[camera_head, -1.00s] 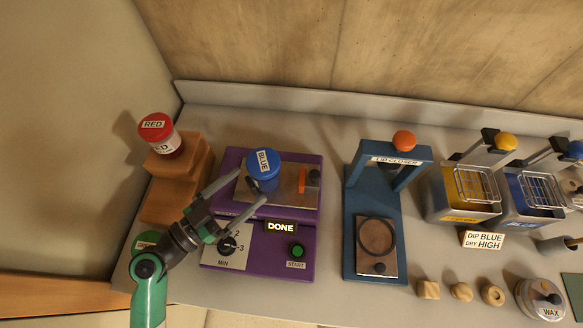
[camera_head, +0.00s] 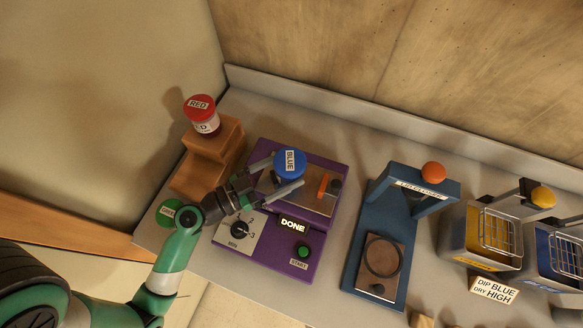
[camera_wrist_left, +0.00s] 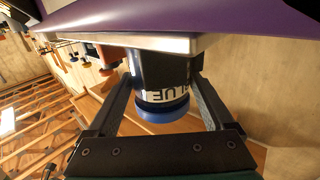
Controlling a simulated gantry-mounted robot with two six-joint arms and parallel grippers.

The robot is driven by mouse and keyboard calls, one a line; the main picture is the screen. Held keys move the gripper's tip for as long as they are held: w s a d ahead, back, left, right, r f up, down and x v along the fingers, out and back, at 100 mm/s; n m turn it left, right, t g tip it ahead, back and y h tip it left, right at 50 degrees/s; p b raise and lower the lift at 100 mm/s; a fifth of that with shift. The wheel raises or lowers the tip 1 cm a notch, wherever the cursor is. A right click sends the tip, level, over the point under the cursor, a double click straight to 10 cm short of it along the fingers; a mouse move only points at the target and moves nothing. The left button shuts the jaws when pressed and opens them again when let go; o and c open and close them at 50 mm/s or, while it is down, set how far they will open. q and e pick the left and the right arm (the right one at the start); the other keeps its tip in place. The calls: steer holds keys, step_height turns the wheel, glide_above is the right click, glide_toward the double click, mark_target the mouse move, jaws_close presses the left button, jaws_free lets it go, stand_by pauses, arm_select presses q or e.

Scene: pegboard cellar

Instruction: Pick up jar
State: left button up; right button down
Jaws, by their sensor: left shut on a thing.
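The blue-lidded jar (camera_head: 289,163), labelled BLUE, stands on the metal plate of the purple machine (camera_head: 262,258). In the left wrist view the jar (camera_wrist_left: 160,80) has a dark body and a blue lid, and its base meets the metal plate. My left gripper (camera_head: 287,174) reaches in from the left with one finger on each side of the jar, shut on its body. Its fingers also flank the jar in the left wrist view (camera_wrist_left: 161,85). A red-lidded jar (camera_head: 201,108) stands on a wooden step block. My right gripper is not in view.
The wooden step block (camera_head: 212,152) stands left of the machine. The machine has a dial, a DONE display (camera_head: 293,225) and a green START button (camera_head: 302,252). A blue press (camera_head: 385,245) with an orange knob and wire-basket tanks (camera_head: 465,240) stand to the right.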

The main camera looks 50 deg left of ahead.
arm_select(q)
jaws_close()
steer(key=shift+r, duration=0.15)
step_height(320, 180, up, 28)
steer(key=p, duration=1.8)
